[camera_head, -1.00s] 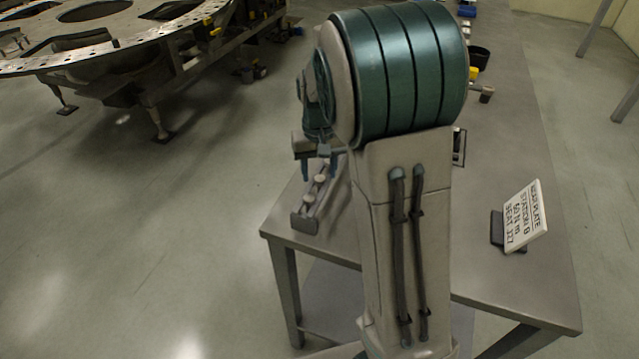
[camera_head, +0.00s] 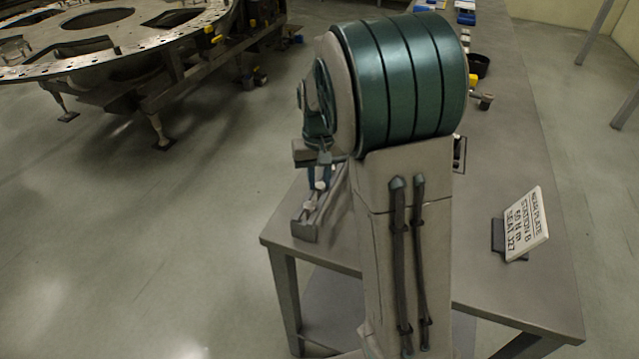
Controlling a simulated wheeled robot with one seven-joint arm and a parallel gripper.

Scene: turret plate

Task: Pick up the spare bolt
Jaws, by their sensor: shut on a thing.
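My gripper (camera_head: 320,178) points down over a small grey rack (camera_head: 304,232) at the near left edge of the table. Its blue fingers are shut on a small pale-headed bolt, the spare bolt (camera_head: 320,186), at the rack's far end. The bolt still appears to be at the rack; I cannot tell whether it is lifted at all. A second pale bolt head (camera_head: 309,206) shows in the rack nearer the camera. My arm hides the right side of the rack.
A black cup (camera_head: 479,66) and small tools are farther back. The large turret plate (camera_head: 110,38) stands at upper left, with clear floor between.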

